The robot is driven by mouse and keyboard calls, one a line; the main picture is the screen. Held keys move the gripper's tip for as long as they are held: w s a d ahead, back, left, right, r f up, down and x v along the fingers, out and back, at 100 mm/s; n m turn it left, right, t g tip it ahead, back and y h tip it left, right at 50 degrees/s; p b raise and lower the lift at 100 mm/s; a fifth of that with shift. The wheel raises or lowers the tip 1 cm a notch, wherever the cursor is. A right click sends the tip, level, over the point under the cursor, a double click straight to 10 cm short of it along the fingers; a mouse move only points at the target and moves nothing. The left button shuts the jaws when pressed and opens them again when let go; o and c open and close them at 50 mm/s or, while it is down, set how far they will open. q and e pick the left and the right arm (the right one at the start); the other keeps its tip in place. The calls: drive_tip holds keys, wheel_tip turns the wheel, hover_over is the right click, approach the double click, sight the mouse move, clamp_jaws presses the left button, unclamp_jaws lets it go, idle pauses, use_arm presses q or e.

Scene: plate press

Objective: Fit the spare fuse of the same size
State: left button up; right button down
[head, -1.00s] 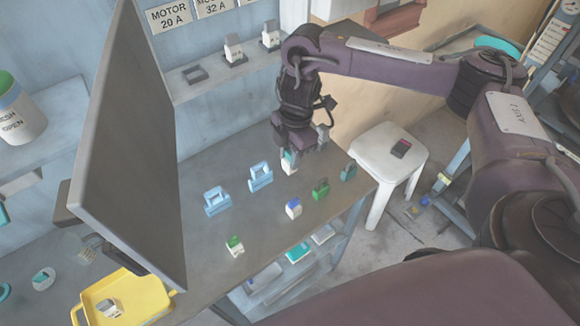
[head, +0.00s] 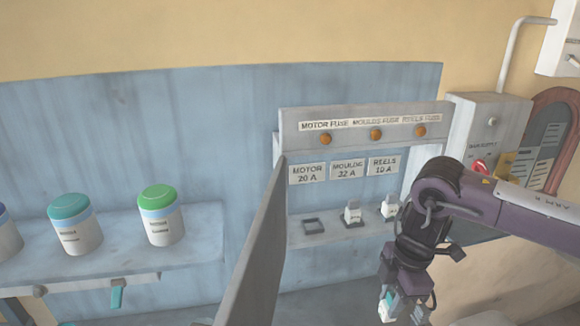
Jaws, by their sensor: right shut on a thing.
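My right gripper (head: 403,309) is near the bottom of the head view, pointing down. It is shut on a white fuse with a teal part (head: 386,305); its size marking is not readable. The fuse panel (head: 362,122) stands ahead with three labels: motor 20 A (head: 308,173), moulds 32 A (head: 347,169) and reels 10 A, the last two partly blurred. Under the motor label is an empty dark holder (head: 314,226). White fuses stand in the moulds holder (head: 353,213) and the reels holder (head: 390,207). My left gripper is not in view.
A tall grey panel (head: 255,262) stands left of the fuse holders and hides part of the bench. Several lidded jars, one green-lidded (head: 160,217), stand on a shelf at left. A main supply box with a red switch (head: 480,167) is at right.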

drive_tip(key=m, duration=0.3)
drive_tip(key=a+m+b, duration=0.1)
drive_tip(key=shift+s+f+m+t, duration=0.1)
drive_tip(key=shift+f+m+t, duration=0.2)
drive_tip(key=shift+f, duration=0.1)
drive_tip(key=m, duration=0.3)
drive_tip(key=a+m, duration=0.1)
drive_tip(key=shift+s+a+f+m+b, duration=0.1)
drive_tip(key=shift+s+f+m+b, duration=0.05)
drive_tip(key=shift+f+m+b, duration=0.25)
drive_tip(key=m, duration=0.3)
drive_tip(key=a+m+h+b, duration=0.1)
drive_tip(key=m, duration=0.2)
drive_tip(key=a+m, duration=0.1)
drive_tip(key=m, duration=0.2)
drive_tip(key=shift+s+f+t, duration=0.25)
drive_tip(key=shift+f+t, duration=0.15)
drive_tip(key=shift+s+d, duration=0.1)
